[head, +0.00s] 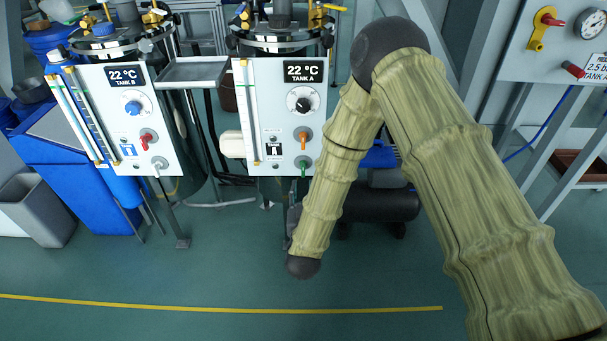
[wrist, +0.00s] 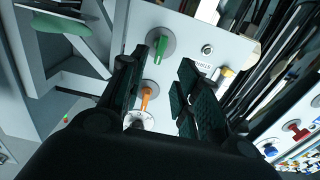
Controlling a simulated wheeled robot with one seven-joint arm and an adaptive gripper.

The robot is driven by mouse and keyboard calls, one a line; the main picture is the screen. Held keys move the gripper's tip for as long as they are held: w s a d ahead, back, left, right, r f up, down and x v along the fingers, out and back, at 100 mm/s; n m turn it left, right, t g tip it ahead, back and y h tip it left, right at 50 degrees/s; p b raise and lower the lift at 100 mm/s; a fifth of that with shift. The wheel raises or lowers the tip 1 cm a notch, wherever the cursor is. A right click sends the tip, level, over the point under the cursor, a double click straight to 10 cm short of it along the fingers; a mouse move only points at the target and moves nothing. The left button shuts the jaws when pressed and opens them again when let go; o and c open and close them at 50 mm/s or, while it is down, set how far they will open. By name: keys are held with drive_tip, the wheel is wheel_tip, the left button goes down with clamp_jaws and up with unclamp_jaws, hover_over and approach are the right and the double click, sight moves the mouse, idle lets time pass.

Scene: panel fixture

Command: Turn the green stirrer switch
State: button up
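The green switch (head: 304,167) is low on the white Tank A panel (head: 271,108), below the orange switch (head: 303,136). In the wrist view the panel looks turned over, with the green switch (wrist: 161,45) on a round grey plate near the top. My gripper (wrist: 163,62) is open, with two dark ribbed fingers spread apart and nothing between them. The green switch shows just past the fingertips, closer to the left finger, and looks apart from both. The orange switch (wrist: 146,95) shows between the fingers. In the head view my arm hides most of the gripper.
The Tank A panel also carries a black dial (head: 304,104). The Tank B panel (head: 129,113) stands to the left with a blue dial and red switch. A grey tray (head: 193,72) sits between the panels. The floor in front is clear.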

sight(303, 172)
drive_tip(key=w+b, duration=0.2)
drive_tip(key=w, duration=0.8)
clamp_jaws()
